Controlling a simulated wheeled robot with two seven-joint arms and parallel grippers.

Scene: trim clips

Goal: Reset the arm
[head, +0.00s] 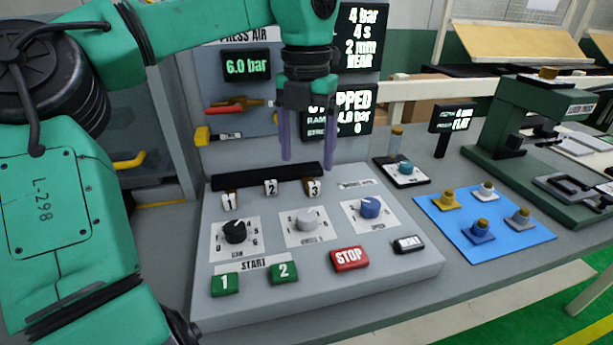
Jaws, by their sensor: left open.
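My left arm is green and comes in from the left. Its gripper (307,160) points down with two purple fingers apart and nothing between them. It hangs above the back part of the grey control panel (330,270), in front of the upright display board. The fingertips appear above the small switches marked 2 and 3; the exact height is hard to tell. My right gripper is not in view.
A blue mat (500,244) with several small clips lies right. A green press (530,150) stands behind it.

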